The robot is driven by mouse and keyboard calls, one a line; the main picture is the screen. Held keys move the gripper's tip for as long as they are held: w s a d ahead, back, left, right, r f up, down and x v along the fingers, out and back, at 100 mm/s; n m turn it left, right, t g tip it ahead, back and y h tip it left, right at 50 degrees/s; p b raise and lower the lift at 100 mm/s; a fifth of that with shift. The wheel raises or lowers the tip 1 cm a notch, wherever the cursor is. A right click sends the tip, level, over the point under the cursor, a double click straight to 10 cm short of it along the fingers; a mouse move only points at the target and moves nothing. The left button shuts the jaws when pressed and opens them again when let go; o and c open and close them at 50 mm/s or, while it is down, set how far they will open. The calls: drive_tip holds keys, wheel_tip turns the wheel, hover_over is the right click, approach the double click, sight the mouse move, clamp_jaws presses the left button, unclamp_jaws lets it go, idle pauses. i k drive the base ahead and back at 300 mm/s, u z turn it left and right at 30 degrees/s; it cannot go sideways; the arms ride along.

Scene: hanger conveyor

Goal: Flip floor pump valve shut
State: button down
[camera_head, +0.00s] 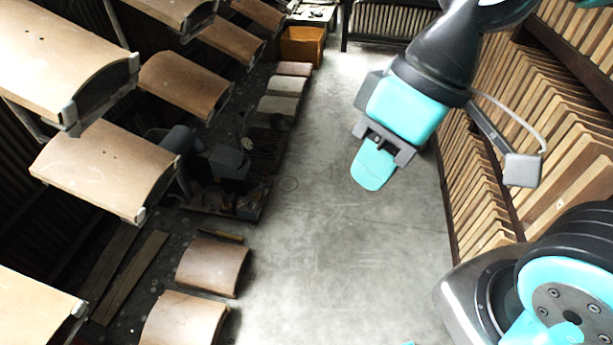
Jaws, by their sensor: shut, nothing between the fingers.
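A dark grey machine (228,163) that looks like the floor pump sits low on the floor left of the aisle, in shadow beside the hanging boards. Its valve is too small and dark to make out. My gripper (374,168) hangs over the aisle at the upper right, pointing down. Its turquoise fingers are shut together with nothing held. It is well to the right of the pump and apart from it.
Curved tan boards (105,168) hang at the left and partly overhang the pump. Curved pieces (212,267) and planks lie on the floor. A wooden rack (490,165) lines the right side. An orange crate (302,46) stands at the back. The concrete aisle (330,250) is clear.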

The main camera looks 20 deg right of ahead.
sight(255, 190)
drive_tip(key=z, duration=0.1)
drive_tip(key=i, duration=1.4)
drive_tip(key=u, duration=0.9)
